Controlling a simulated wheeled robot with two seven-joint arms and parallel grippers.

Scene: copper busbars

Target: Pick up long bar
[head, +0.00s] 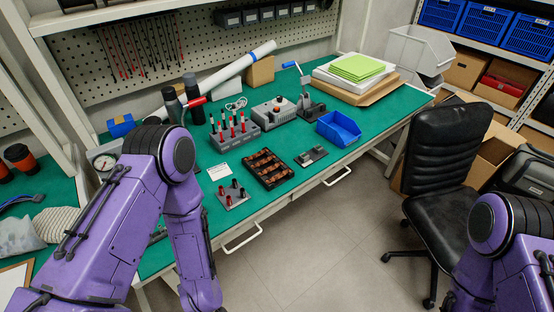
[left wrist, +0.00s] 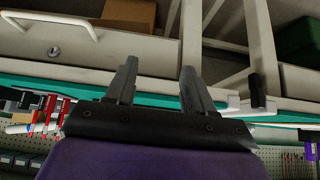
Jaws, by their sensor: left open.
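A dark tray (head: 249,172) on the green bench top holds several copper-brown bars (head: 268,168). They are small in the head view, and I cannot tell which is the long bar. My left arm reaches down in front of the bench at left, its gripper outside the head view. In the left wrist view my left gripper (left wrist: 160,68) is open, with nothing between its fingers. The bench's pale front edge and green top lie beyond the fingers; no bar shows there. My right arm shows at the lower right of the head view, its gripper out of view.
A grey plate with posts (head: 232,195) sits left of the tray, and a small fixture (head: 311,156) right of it. Behind are a screwdriver rack (head: 236,134), a grey box (head: 274,112) and a blue bin (head: 339,129). A black chair (head: 447,150) stands at right.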

